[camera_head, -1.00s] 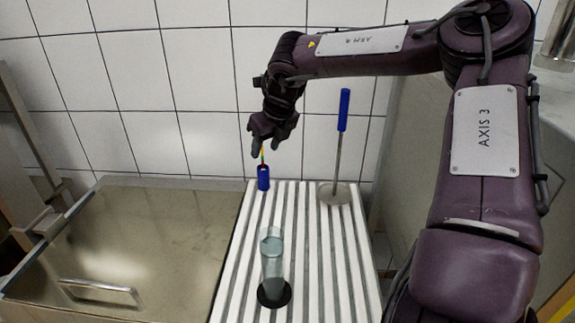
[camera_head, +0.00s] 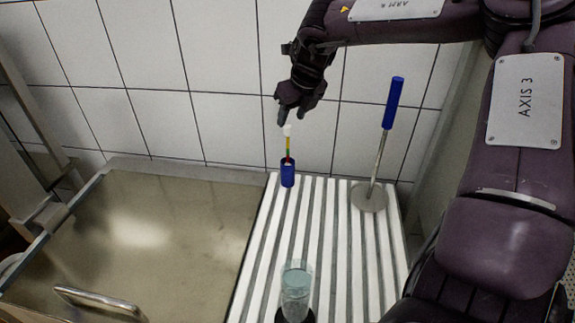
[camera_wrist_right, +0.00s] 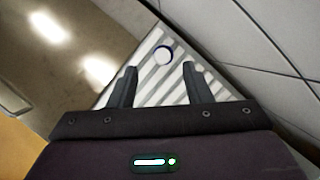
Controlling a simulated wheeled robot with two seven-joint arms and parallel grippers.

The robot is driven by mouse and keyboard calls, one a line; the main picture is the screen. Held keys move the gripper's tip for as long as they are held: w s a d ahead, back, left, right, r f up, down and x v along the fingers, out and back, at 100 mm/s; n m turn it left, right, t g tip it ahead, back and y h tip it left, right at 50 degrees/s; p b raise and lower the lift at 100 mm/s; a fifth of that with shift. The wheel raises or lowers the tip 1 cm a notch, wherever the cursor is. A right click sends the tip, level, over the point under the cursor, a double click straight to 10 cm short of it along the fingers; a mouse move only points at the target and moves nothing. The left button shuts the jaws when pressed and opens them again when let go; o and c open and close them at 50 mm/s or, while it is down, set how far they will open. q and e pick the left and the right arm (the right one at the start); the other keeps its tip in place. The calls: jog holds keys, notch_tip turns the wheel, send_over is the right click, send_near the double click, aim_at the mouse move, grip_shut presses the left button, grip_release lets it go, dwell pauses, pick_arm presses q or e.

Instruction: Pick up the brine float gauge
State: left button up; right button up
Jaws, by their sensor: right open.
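The brine float gauge (camera_head: 288,145) is a thin upright stem with a white top and yellow, green and red bands. Its lower end is in a small blue holder (camera_head: 287,176) at the far end of the slatted rack. My right gripper (camera_head: 291,112) is open and empty, just above the gauge's top. In the right wrist view the open fingers (camera_wrist_right: 160,72) point towards the rack, and the gauge's round white top (camera_wrist_right: 163,53) with a dark blue rim shows a little beyond the fingertips, roughly between them. My left gripper is not in view.
A tool with a blue handle (camera_head: 393,103) and a flat round disc stands on the white slatted rack (camera_head: 330,240) to the right. A clear cylinder (camera_head: 296,283) stands at the front. A steel lid (camera_head: 170,230) lies left; a tiled wall rises behind.

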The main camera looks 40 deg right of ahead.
aim_at(288, 126)
jog(key=shift+w+a+f+p, duration=0.1)
jog(key=shift+a+f+p, duration=0.1)
jog(key=shift+f+p, duration=0.4)
jog(key=f, duration=0.1)
jog(key=w+f, duration=0.1)
jog(key=d+f, duration=0.1)
jog(key=shift+w+f+p, duration=0.15)
jog(key=shift+w+p, duration=0.25)
jog(key=shift+w+f, duration=0.15)
jog(key=shift+f, duration=0.25)
jog(key=c, duration=0.8)
grip_shut()
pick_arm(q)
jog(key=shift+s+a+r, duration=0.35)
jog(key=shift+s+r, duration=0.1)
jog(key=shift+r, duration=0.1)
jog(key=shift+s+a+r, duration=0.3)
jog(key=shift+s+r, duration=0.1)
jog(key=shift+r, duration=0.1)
